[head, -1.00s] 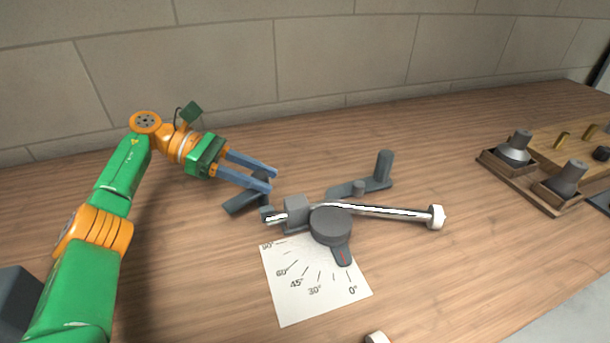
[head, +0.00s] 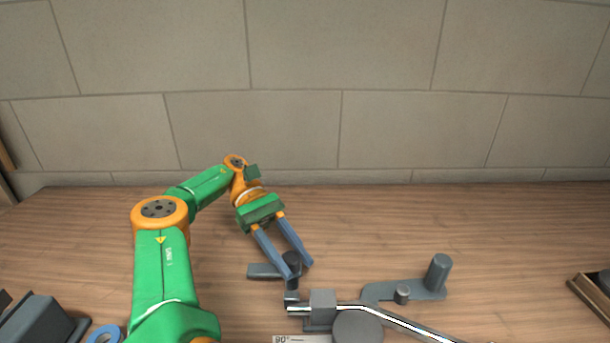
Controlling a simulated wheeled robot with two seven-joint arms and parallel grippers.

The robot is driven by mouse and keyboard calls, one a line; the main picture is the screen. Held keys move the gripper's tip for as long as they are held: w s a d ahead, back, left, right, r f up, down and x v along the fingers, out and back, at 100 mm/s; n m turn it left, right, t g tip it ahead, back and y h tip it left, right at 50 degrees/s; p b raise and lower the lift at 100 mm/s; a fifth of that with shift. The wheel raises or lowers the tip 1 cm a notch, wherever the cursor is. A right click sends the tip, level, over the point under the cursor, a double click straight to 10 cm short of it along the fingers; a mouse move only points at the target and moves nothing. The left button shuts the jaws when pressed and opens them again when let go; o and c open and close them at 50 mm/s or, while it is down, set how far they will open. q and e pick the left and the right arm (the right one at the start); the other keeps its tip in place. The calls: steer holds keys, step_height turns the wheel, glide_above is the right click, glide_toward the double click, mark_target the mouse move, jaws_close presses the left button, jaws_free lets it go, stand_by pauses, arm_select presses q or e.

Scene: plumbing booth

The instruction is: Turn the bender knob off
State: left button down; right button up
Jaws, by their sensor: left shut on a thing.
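The pipe bender lies at the bottom of the head view, with its dark round disc (head: 357,328) and grey clamp block (head: 323,303). A shiny pipe (head: 405,322) runs through the block, past the disc and off the bottom edge. A dark upright knob (head: 291,258) stands by a flat dark bar (head: 262,271), left of and behind the block. My left gripper (head: 298,268) reaches down from behind with its blue fingers on either side of this knob, shut on it. The fingers hide part of the knob. My right gripper is out of view.
A dark handle with an upright post (head: 439,272) lies right of the knob. The edge of the angle sheet (head: 300,339) shows at the bottom. A wooden tray (head: 588,297) is at the right edge, and a blue ring (head: 103,335) at lower left. The bench behind is clear.

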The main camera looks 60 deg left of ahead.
arm_select(q)
steer(key=shift+f, duration=0.15)
steer(key=shift+c, duration=2.4)
jaws_free()
